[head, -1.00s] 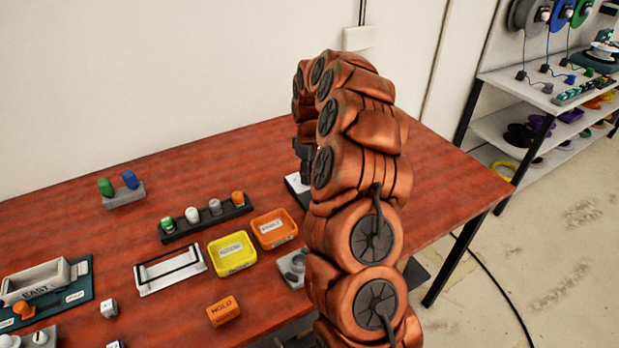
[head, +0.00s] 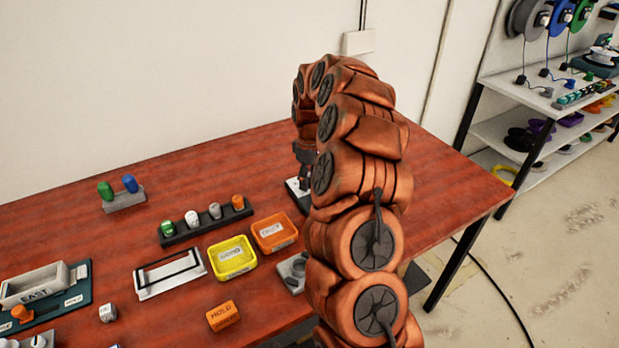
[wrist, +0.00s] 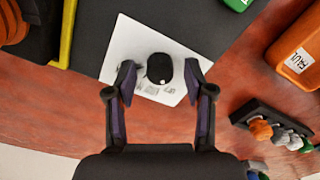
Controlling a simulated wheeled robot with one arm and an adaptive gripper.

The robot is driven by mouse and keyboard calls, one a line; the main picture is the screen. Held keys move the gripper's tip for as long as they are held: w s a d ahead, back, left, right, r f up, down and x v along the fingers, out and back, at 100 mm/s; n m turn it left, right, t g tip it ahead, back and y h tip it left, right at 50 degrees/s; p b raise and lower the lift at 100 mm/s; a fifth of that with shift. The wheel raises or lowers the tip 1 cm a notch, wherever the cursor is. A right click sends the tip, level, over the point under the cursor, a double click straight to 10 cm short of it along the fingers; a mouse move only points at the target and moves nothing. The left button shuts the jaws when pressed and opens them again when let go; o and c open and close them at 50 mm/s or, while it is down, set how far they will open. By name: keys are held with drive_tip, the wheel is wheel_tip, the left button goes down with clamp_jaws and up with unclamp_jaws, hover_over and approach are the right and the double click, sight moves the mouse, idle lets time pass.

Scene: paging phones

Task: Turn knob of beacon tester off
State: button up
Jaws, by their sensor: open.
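A white plate (wrist: 122,65) with a round black knob (wrist: 160,68) shows in the wrist view; I take it to be the beacon tester. The knob has a small white mark on its near side, and there is small unreadable print beside it. My gripper (wrist: 160,76) is open, with one finger to the left and one to the right of the knob. Gaps show between the fingers and the knob. In the head view a strip of the white plate (head: 297,195) shows beside my arm, which hides most of it and the knob.
On the red table (head: 70,215) stand a yellow tray (head: 232,270), an orange tray (head: 290,240) and a black rack (head: 180,238) with several coloured pegs. In the wrist view, a dark surface with a yellow edge (wrist: 68,35) lies at upper left.

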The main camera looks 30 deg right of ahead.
sight(310, 179)
drive_tip(key=shift+r, duration=0.15)
wheel_tip(310, 179, up, 12)
drive_tip(key=shift+d, duration=0.15)
idle(0.3)
idle(0.5)
